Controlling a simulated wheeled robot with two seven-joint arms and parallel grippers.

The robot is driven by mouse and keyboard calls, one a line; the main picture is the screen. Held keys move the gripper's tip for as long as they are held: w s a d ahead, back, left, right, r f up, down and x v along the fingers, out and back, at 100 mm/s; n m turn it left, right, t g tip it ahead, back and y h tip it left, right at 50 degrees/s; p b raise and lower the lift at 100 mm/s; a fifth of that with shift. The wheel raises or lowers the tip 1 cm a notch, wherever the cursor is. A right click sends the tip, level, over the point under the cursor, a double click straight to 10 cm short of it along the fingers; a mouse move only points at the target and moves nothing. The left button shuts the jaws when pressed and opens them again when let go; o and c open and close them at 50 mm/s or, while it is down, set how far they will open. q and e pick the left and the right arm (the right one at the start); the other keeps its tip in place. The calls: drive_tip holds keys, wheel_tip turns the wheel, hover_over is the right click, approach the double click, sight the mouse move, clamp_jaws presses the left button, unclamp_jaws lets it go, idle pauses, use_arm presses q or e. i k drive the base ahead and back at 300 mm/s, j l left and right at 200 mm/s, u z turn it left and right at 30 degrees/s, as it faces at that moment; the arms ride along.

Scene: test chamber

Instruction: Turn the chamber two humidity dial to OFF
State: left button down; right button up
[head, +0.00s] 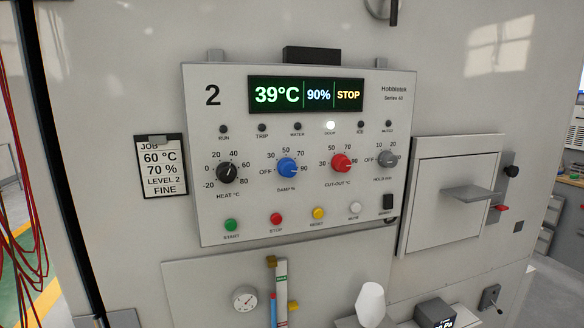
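The chamber two control panel (225,100) is marked "2" and stands in front of me in the head view. The humidity dial, a blue knob labelled DAMP % (287,168), sits left of the panel's middle. OFF is printed at its left, and 30, 50, 70 and 90 run around to its right. Its pale pointer appears to face right, near 90. The display (306,95) reads 39°C, 90% and STOP. Neither of my grippers can be made out in this view.
A black heat knob (227,173), a red cut-out knob (341,162) and a grey hold knob (387,158) flank the dial. Several buttons lie below. A job card (162,167) hangs at left. A hatch with a jutting handle (470,193) is at right.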

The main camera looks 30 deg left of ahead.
sight(287, 167)
drive_tip(key=i+l+u, duration=0.15)
drive_tip(key=u, duration=0.35)
drive_tip(key=i+l+u, duration=0.25)
drive_tip(key=u, duration=0.2)
drive_tip(key=i+l+u, duration=0.25)
drive_tip(key=u, duration=0.25)
